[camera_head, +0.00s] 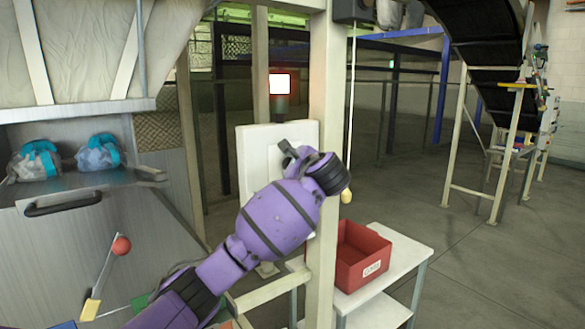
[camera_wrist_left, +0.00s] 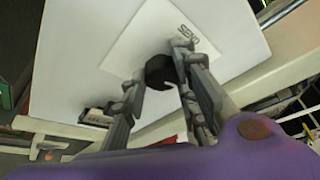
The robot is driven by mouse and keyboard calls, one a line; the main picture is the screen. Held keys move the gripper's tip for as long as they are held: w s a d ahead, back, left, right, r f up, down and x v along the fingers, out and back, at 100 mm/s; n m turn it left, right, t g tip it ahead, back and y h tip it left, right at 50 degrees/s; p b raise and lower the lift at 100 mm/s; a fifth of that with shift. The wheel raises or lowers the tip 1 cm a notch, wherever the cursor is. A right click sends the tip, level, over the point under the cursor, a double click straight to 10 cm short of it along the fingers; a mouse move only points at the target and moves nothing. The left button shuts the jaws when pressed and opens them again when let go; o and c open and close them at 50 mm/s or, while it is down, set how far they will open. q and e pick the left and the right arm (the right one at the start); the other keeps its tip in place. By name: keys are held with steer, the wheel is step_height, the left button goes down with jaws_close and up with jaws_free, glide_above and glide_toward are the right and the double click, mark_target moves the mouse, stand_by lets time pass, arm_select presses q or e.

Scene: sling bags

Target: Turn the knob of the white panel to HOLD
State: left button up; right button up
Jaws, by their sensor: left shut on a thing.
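The white panel (camera_head: 250,150) stands upright on a post in the head view, behind my purple left arm. In the left wrist view the panel (camera_wrist_left: 70,60) fills much of the picture, with a lighter square plate (camera_wrist_left: 150,35) on it. The black knob (camera_wrist_left: 160,71) sits on that plate between the fingers of my left gripper (camera_wrist_left: 158,80), which is shut on it. Lettering (camera_wrist_left: 188,33) near the right finger is rotated and hard to read. The knob's pointer direction cannot be made out. In the head view my left gripper (camera_head: 290,152) reaches the panel's face. My right gripper is not in view.
A red box (camera_head: 362,258) stands on a white table (camera_head: 405,250) right of the post (camera_head: 325,110). Two clear bags with blue tops (camera_head: 98,153) lie on a metal ledge at left. The floor at right is open.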

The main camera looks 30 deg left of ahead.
arm_select(q)
steer(key=shift+f+m+g, duration=0.4)
steer(key=shift+f+m, duration=0.1)
steer(key=shift+f, duration=0.25)
steer(key=o, duration=0.8)
steer(key=shift+o, duration=1)
steer(key=shift+s+r, duration=0.2)
steer(key=shift+r, duration=0.05)
steer(key=shift+r, duration=0.2)
steer(key=v, duration=1.2)
steer(key=shift+r, duration=0.15)
